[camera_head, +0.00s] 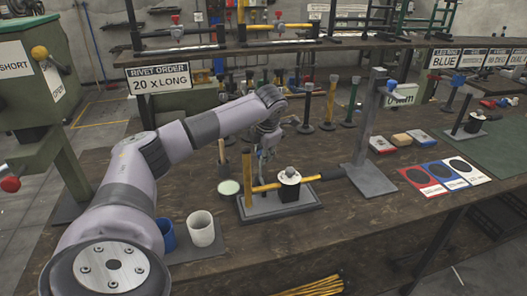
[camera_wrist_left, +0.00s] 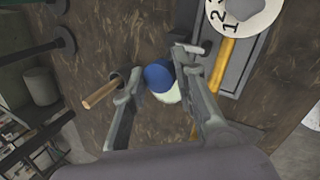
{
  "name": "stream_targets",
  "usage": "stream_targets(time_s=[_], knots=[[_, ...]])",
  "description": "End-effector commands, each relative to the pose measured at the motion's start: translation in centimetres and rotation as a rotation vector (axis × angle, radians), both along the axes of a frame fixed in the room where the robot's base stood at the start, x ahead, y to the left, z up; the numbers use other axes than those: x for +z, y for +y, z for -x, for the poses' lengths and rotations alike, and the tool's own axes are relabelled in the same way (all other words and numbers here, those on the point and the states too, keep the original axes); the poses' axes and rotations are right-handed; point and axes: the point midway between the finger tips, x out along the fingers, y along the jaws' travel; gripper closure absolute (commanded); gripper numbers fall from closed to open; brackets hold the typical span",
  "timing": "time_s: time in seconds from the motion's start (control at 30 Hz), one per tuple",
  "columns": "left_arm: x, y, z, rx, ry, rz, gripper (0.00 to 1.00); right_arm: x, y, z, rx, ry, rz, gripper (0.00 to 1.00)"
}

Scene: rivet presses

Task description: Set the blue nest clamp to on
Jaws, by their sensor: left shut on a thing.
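A grey base plate (camera_head: 298,201) stands on the workbench with a yellow bar (camera_head: 256,202) and a black block with a white numbered dial (camera_head: 289,177). The dial also shows in the left wrist view (camera_wrist_left: 232,12), beside the yellow bar (camera_wrist_left: 222,75). My left gripper (camera_head: 265,152) is over the left part of this fixture. In the left wrist view a round blue knob (camera_wrist_left: 158,75) sits between its two fingers, which are shut on it. The knob is hardly visible in the head view, so the lever's exact position cannot be told. My right gripper is out of view.
A pale green disc (camera_head: 229,187), a white cup (camera_head: 201,229) and a blue cup (camera_head: 166,235) stand left of the fixture. A grey post press (camera_head: 371,130) stands to its right. A wooden-handled tool (camera_wrist_left: 100,92) is close to the left gripper.

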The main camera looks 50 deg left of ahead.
Motion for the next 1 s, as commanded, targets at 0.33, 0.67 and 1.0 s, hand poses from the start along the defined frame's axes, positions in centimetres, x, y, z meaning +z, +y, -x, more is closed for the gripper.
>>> stream_targets(time_s=[0.33, 0.67, 1.0], knots=[[-1.26, -0.91, 0.27, -0.011, 0.026, 0.014, 1.00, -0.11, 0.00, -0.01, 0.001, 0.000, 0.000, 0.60], [-1.27, -0.96, 0.28, -0.012, 0.026, 0.014, 0.70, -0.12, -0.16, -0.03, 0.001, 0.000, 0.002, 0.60], [-1.05, -0.79, 0.22, -0.010, 0.021, 0.013, 0.53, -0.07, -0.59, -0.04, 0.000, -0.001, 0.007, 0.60]])
